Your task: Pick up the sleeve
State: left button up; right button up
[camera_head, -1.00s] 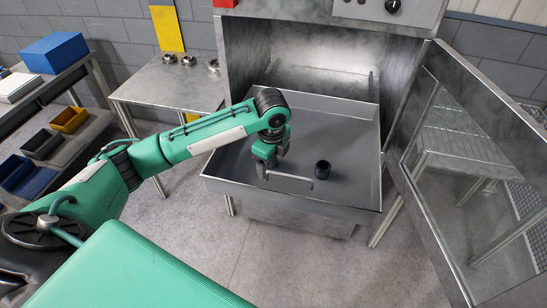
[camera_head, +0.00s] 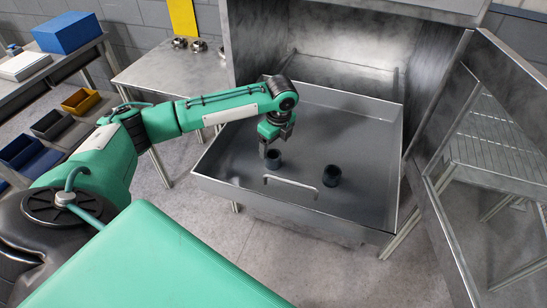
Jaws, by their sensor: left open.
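Two short, dark, hollow sleeves stand upright in the grey metal tray (camera_head: 230,180). One sleeve (camera_head: 274,160) is right at my left gripper; the other sleeve (camera_head: 331,176) stands to the right and nearer the tray's front, clear of the gripper. My left gripper (camera_head: 268,148) points down over the tray, open, with a finger just beside and above the left sleeve's upper edge. I cannot tell whether it touches that sleeve. My right gripper is out of view.
The tray has raised walls and a bar handle (camera_head: 290,181) at its front. A metal cabinet (camera_head: 340,75) rises behind it, its door (camera_head: 490,150) open at right. A side table (camera_head: 165,75) holds several metal parts.

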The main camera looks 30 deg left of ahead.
aim_at(273, 155)
pick_arm(q)
jog(key=shift+f+p, duration=0.4)
jog(key=shift+f, duration=0.5)
jog(key=f, duration=0.1)
jog(key=f+p, duration=0.1)
jog(key=f, duration=0.1)
jog(key=shift+w+a+f, duration=0.1)
jog(key=shift+a+f, duration=0.15)
jog(key=shift+f, duration=0.5)
jog(key=c, duration=1.1)
jog(key=shift+r, duration=0.1)
jog(key=shift+c, duration=1.3)
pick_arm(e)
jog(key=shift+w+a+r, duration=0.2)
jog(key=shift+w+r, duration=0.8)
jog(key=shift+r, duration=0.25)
